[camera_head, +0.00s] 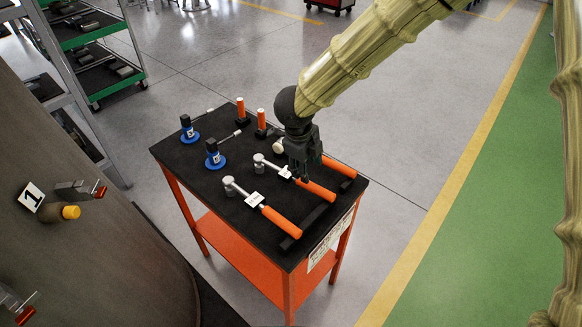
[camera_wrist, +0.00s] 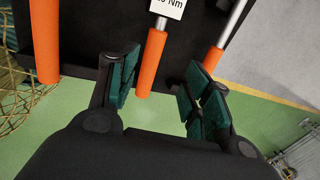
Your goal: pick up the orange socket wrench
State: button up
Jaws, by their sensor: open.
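Three wrenches with orange handles and silver shafts lie on the black top of an orange cart. The front one (camera_head: 280,221), the middle one (camera_head: 318,191) and the rear one (camera_head: 340,167) lie roughly parallel. My gripper (camera_head: 303,178) is open above the cart and partly hides the middle and rear wrenches. In the wrist view my open gripper (camera_wrist: 163,72) has one wrench's orange handle (camera_wrist: 151,65) showing between its fingers, with a white label ending in "Nm". Another handle (camera_wrist: 45,45) is to the left and one (camera_wrist: 212,60) is behind the right finger. Contact is not visible.
Two blue-based tools (camera_head: 215,160) and two upright orange-handled tools (camera_head: 261,122) stand on the cart's far side. A green shelf rack (camera_head: 110,60) is at upper left, and a large grey cylinder (camera_head: 90,255) at lower left. The floor right of the cart is clear.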

aim_at(308, 185)
jog(key=f, duration=0.1)
jog(key=s+f, duration=0.1)
jog(key=f, duration=0.1)
jog(key=shift+s+p, duration=0.25)
jog(key=shift+p, duration=0.15)
jog(key=shift+w+d+f, duration=0.15)
jog(key=shift+w+f, duration=0.75)
jog(key=shift+f, duration=0.1)
jog(key=shift+w+d+f+p, duration=0.1)
jog(key=shift+f+p, duration=0.25)
jog(key=shift+p, duration=0.1)
jog(key=shift+s+d+f+p, duration=0.1)
jog(key=shift+s+f+p, duration=0.1)
jog(key=shift+f+p, duration=0.35)
jog(key=shift+x, duration=1.35)
jog(key=shift+r, duration=0.2)
jog(key=shift+c, duration=0.3)
grip_shut()
